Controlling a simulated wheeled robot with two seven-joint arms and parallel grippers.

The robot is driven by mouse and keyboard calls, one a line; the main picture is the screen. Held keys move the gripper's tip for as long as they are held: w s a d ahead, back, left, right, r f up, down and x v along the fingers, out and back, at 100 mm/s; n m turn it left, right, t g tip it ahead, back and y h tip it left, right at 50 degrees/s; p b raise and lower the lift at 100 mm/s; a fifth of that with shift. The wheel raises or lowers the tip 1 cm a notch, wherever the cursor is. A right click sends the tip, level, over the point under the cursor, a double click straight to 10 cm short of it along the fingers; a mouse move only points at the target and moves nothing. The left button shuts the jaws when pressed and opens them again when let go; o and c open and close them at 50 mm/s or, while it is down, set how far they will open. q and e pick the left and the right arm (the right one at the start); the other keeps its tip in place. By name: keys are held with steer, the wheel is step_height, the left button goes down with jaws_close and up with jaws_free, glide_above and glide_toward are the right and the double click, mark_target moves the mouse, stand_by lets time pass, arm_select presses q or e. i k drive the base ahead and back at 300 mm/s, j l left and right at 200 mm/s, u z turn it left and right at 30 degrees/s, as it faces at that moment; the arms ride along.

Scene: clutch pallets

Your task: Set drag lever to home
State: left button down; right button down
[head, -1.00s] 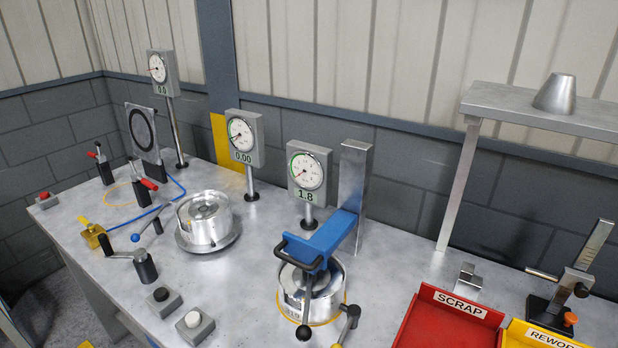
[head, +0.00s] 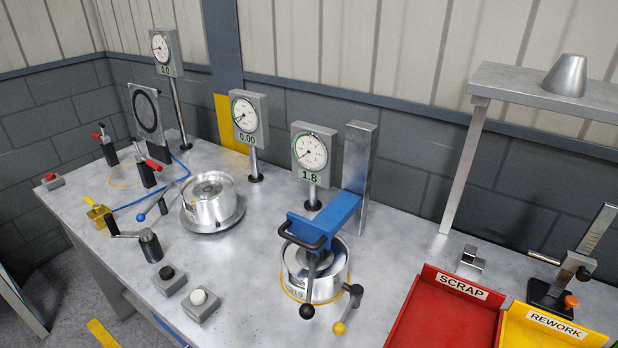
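No lever carries a readable name, so I cannot tell for sure which is the drag lever. A lever with a yellow ball end (head: 345,312) stands at the right of the metal drum (head: 330,283) under the blue press arm (head: 330,222). Its ball points down toward the table's front. A lever with a black ball (head: 308,290) hangs in front of the drum, below a black handle (head: 300,236). A blue-ball lever (head: 152,207) stands left of the other drum (head: 212,204). Neither of my grippers is in view.
Gauges stand behind: one reads 1.8 (head: 311,155), another 0.00 (head: 247,120). A red SCRAP tray (head: 440,318) and yellow REWORK tray (head: 540,330) lie at the right. A black-button box (head: 170,280) and white-button box (head: 201,305) sit at the front left. The metal table's front middle is clear.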

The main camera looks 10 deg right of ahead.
mark_target(306, 310)
steer(key=k+j+z, duration=0.6)
steer(key=j+z, duration=0.15)
steer(key=j, duration=0.15)
